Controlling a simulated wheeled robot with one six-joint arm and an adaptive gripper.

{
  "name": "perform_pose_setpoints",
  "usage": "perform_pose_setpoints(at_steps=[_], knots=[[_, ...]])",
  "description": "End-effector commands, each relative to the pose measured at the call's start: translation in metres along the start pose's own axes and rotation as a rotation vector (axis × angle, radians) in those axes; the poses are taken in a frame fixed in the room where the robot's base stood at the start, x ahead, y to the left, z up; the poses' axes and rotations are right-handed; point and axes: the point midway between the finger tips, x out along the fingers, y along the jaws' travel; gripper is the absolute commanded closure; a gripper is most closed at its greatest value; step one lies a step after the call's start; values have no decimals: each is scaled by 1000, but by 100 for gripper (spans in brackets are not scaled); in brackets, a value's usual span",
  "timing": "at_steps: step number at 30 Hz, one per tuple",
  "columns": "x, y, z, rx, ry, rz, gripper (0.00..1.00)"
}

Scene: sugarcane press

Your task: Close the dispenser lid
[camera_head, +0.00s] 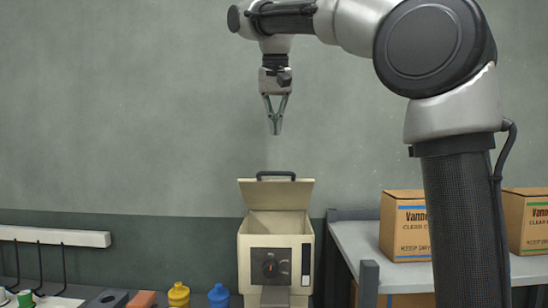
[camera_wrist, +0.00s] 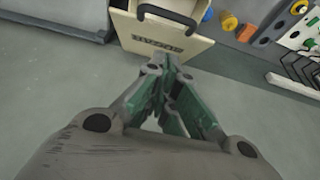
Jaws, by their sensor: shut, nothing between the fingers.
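The cream dispenser (camera_head: 251,240) stands upright at the lower middle of the head view, with a dark knob panel on its front. Its lid (camera_head: 277,193) is raised and tilted back at the rear, with a black handle (camera_head: 276,174) along its top edge. The dispenser's open top shows below the lid. My gripper (camera_head: 275,130) hangs pointing down above the lid, apart from it, shut and empty. In the wrist view, the shut fingers (camera_wrist: 172,75) appear in front of the lid (camera_wrist: 155,38) and its handle (camera_wrist: 168,15). Most of the dispenser body is hidden there.
A grey table (camera_head: 350,240) with cardboard boxes (camera_head: 405,226) stands to the right. At the left are a white hook rail (camera_head: 55,236), a yellow bottle (camera_head: 179,294) and a blue bottle (camera_head: 219,295). The space around my gripper is clear against the wall.

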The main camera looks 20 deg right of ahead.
Motion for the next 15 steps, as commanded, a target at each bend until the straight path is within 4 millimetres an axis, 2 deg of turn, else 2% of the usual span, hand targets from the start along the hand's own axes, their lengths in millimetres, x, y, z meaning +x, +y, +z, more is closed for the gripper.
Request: perform_pose_setpoints(at_steps=[1,7,15], knots=[[12,1,1,0,-3,3,100],[54,1,0,1,-2,3,100],[77,0,25,0,1,0,100]])
